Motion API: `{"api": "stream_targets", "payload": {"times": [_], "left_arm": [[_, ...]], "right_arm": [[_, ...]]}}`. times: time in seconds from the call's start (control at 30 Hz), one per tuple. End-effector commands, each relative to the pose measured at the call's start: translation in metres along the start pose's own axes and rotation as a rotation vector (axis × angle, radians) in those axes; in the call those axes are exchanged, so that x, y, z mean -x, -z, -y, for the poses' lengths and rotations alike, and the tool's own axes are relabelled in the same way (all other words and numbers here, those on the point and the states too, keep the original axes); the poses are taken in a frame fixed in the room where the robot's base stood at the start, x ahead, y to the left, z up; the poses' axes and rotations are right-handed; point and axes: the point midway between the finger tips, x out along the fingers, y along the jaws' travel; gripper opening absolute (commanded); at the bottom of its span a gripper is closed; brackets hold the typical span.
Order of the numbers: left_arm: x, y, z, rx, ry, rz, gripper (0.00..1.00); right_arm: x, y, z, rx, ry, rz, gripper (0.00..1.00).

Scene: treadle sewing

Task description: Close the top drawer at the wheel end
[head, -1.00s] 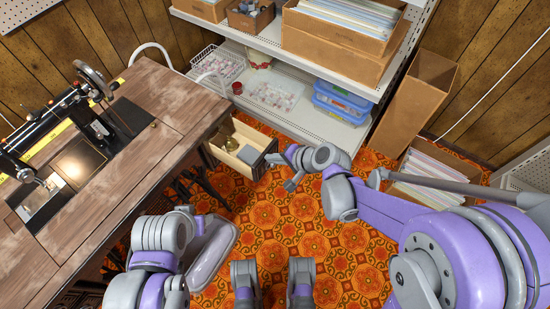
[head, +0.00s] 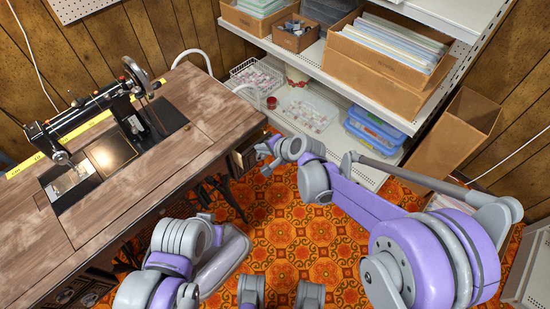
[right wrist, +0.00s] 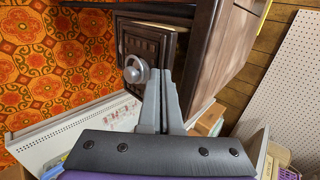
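The top drawer (head: 249,151) at the wheel end of the sewing table (head: 200,105) stands out only a little in the head view. In the right wrist view its dark carved front (right wrist: 150,43) has a round metal knob (right wrist: 136,70), and a narrow pale strip shows behind the front's top edge. My right gripper (head: 264,160) is at the drawer front. In the right wrist view its fingers (right wrist: 159,75) are together, beside the knob, with nothing seen between them. I cannot tell whether they touch the front. My left gripper is not visible; only its arm shows.
The sewing machine (head: 95,110) with its handwheel (head: 136,76) stands on the table. Shelves (head: 345,85) with boxes and a wire basket (head: 256,76) are behind. A tall cardboard box (head: 455,135) stands at the right. The patterned floor (head: 300,240) has clear space.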

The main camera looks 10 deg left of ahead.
Motion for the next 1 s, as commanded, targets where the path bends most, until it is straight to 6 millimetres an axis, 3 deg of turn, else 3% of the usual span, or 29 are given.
{"api": "stream_targets", "payload": {"times": [0.3,1.0], "left_arm": [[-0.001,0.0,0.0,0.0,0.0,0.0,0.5],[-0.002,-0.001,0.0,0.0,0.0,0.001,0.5]], "right_arm": [[-0.018,0.0,0.017,0.0,0.0,-0.001,0.0],[-0.013,0.002,0.012,-0.001,-0.001,-0.001,0.0]]}}
